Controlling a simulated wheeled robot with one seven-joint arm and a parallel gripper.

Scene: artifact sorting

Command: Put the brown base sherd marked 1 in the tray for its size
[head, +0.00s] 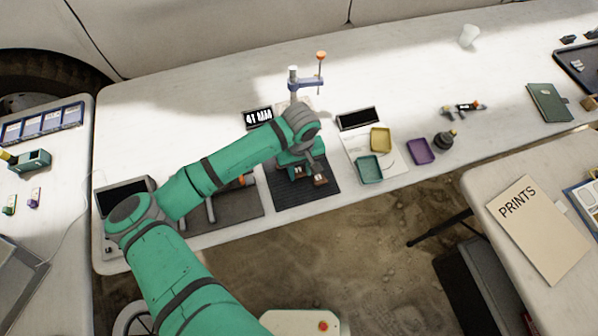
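My gripper (308,177) is over the black ribbed mat (290,197) near the front edge of the long white table, pointing down. Brown patches show at its fingertips. I cannot tell whether they are finger pads or the brown base sherd, and no mark 1 can be read. I also cannot tell whether the fingers are open or shut. To the right, three small trays stand apart from the gripper: a teal tray (369,181), a yellow tray (380,151) and a purple tray (420,151). They look empty.
A display (258,117) reading "41 MM" stands behind my arm, near a post with an orange knob (321,55). A dark display (358,118) stands behind the trays. A dark bottle (445,140) is right of the purple tray. The back of the table is mostly clear.

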